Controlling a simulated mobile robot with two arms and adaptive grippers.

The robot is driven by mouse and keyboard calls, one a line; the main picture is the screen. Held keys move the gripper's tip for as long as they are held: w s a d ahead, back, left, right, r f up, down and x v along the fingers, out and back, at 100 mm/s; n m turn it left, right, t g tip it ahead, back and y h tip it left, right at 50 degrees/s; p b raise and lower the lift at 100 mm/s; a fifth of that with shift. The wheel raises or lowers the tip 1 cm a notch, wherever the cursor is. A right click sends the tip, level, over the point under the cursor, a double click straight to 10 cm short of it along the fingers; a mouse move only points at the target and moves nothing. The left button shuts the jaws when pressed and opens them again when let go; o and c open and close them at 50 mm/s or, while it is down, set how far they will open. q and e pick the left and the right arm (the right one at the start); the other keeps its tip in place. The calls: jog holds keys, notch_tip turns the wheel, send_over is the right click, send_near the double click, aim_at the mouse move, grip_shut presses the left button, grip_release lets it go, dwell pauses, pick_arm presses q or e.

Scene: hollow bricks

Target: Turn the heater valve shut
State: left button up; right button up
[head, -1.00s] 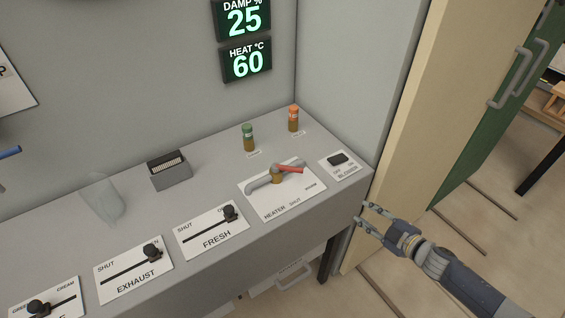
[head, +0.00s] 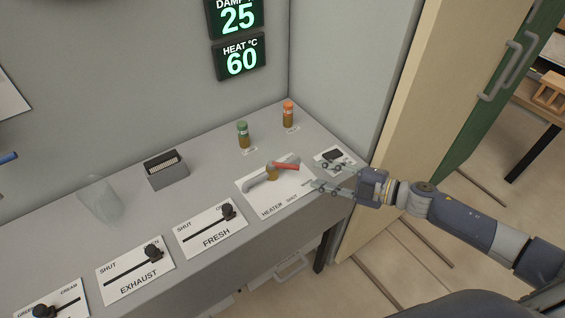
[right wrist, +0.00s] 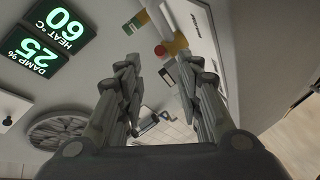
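The heater valve (head: 272,173) is on a white plate on the grey counter in the head view, with a grey pipe, brass hub and red lever (head: 286,166). The lever points right, away from the SHUT label at the plate's front edge. My right gripper (head: 318,176) is open and empty just right of the lever, its fingers apart and pointing left. It partly covers the blower switch (head: 333,155) and the plate's right edge. My left gripper is not in view.
A dark box (head: 166,169) and a clear glass (head: 101,200) stand further back. A wall bounds the counter on the right.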

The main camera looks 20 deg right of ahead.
aim_at(299, 169)
jog(key=shift+w+a, duration=0.35)
jog(key=shift+w, duration=0.05)
jog(key=p+x, duration=0.2)
jog(key=x, duration=0.7)
jog(key=shift+f+p, duration=0.1)
jog(key=shift+p, duration=0.2)
jog(key=shift+f, duration=0.1)
jog(key=shift+c, duration=0.5)
grip_shut()
